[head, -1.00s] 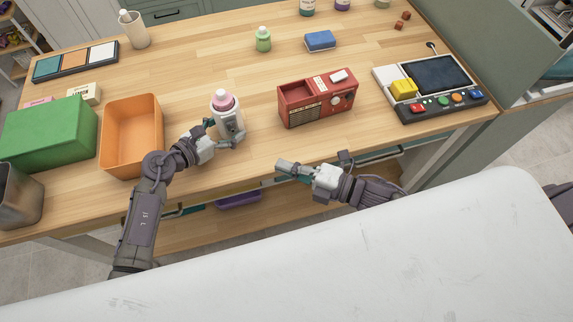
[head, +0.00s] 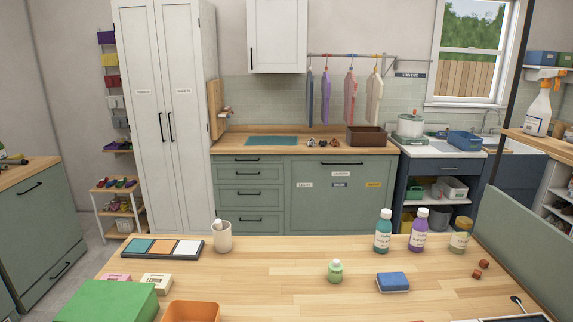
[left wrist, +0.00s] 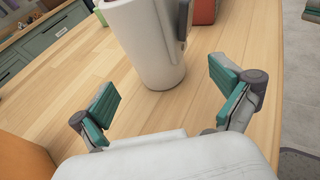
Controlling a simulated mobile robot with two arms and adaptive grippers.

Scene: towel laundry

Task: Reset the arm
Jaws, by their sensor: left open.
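My left gripper (left wrist: 163,76) is open in the left wrist view, its two teal-padded fingers spread apart. Neither arm shows in the head view now, and my right gripper is out of sight.
The table (head: 270,270) holds a green box (head: 110,302), an orange bin (head: 190,312), a green bottle (head: 335,270) and a blue sponge (head: 393,281). Several bottles stand at its far right. The table's middle is mostly clear.

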